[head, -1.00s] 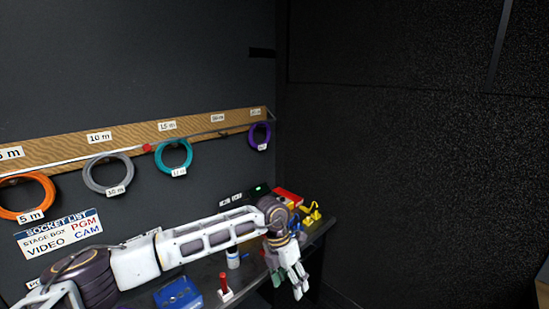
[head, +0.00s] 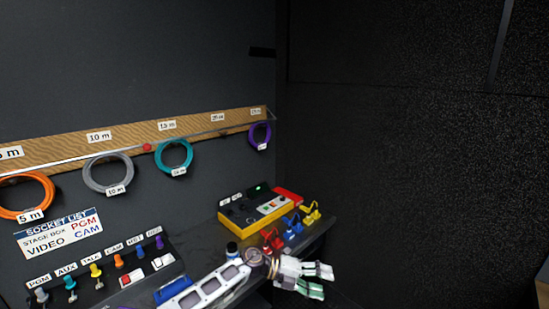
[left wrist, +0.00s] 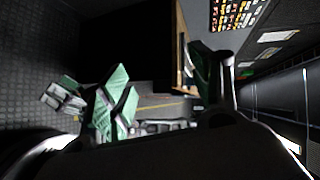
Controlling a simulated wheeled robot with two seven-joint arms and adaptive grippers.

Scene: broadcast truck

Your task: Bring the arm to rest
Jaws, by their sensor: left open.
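My left gripper (head: 316,280) is at the lower right of the head view, past the right front end of the desk. Its two green-padded fingers are apart, point to the right and hold nothing. My left forearm runs low along the desk's front edge. In the left wrist view green finger pads (left wrist: 115,100) show at left centre, with another at upper centre and nothing between them. A grey and green piece farther left there is not clear. My right gripper does not show in the head view.
Behind the left gripper, the desk (head: 313,236) holds red (head: 272,240) and blue (head: 292,225) clips and a yellow-red device (head: 262,207). A socket panel (head: 110,290) is at lower left. Cable coils (head: 174,156) hang on the wall. Right of the gripper looks clear.

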